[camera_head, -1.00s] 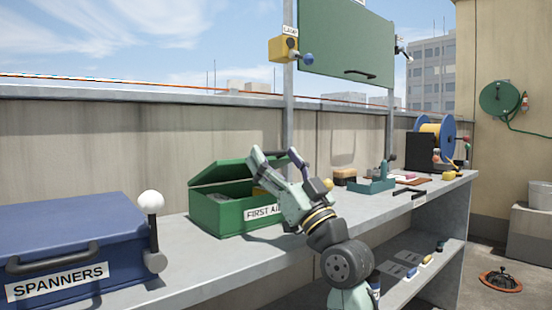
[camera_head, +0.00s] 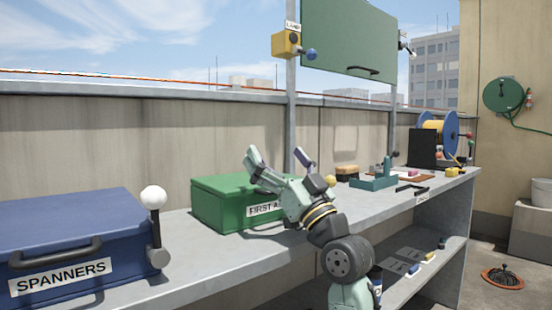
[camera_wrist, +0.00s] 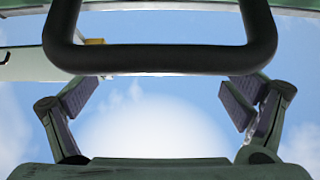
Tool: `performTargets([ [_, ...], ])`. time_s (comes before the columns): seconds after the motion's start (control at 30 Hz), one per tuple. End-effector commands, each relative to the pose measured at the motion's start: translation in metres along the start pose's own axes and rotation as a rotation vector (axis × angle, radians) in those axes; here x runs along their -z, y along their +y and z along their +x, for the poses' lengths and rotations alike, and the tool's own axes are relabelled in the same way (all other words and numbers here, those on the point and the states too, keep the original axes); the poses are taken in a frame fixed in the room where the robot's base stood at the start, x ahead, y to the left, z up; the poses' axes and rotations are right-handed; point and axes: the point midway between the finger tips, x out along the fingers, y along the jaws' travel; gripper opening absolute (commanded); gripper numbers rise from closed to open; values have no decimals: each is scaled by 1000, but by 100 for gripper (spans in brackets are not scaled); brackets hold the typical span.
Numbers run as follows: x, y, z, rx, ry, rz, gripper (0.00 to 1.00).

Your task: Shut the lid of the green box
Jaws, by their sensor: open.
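The green box (camera_head: 212,208), labelled FIRST AID, stands on the grey bench in the head view. Its lid (camera_head: 222,184) lies down on the body, and no gap shows along the visible part of the front edge. My gripper (camera_head: 279,157) is open, its two fingers pointing up in front of the box's right end and hiding that part of the lid and label. I cannot tell whether it touches the lid. In the wrist view, the open fingers (camera_wrist: 160,110) stand apart against sky, with nothing between them.
A blue SPANNERS box (camera_head: 75,235) with a white-knobbed lever (camera_head: 154,198) stands at left. A green panel (camera_head: 348,38) with a handle hangs above; a dark handle (camera_wrist: 160,60) crosses the wrist view. A teal holder (camera_head: 372,182) stands right of my gripper. Bare bench (camera_head: 205,245) lies in front.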

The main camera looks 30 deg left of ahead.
Motion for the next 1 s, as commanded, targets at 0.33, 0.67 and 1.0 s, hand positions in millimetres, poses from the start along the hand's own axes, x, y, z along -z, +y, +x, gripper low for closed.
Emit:
performTargets([
  [0.33, 47, -1, 39, 2, 2, -2, 95],
  [0.67, 73, -1, 62, 1, -2, 1, 95],
  [1.0, 74, -1, 63, 1, -1, 1, 95],
])
